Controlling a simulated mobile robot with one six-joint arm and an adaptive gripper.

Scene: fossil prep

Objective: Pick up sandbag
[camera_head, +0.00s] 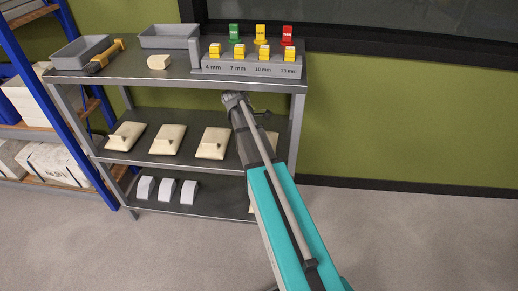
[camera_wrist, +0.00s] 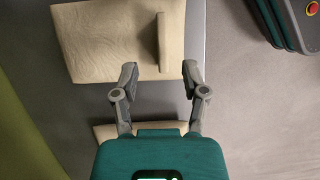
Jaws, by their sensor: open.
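Three cream sandbags, the left one (camera_head: 125,136), the middle one (camera_head: 168,139) and the right one (camera_head: 212,143), lie in a row on the middle shelf, each with a raised tab. Another cream piece (camera_head: 273,139) shows there, mostly hidden by my arm. My gripper (camera_head: 235,99) is at the shelf unit's front, between the top and middle shelves. In the wrist view, my open, empty gripper (camera_wrist: 160,76) points toward a cream sandbag (camera_wrist: 95,42). Its upright tab (camera_wrist: 163,42) lies ahead, between the lines of the two fingers. I cannot tell whether they touch the bag.
The top shelf (camera_head: 130,75) is close above my gripper. It carries grey trays (camera_head: 170,37), a yellow-handled tool (camera_head: 104,57) and a labelled block rack (camera_head: 250,66). White blocks (camera_head: 167,190) stand on the bottom shelf. Another cream piece (camera_wrist: 112,129) sits partly behind my gripper. The right-hand floor is clear.

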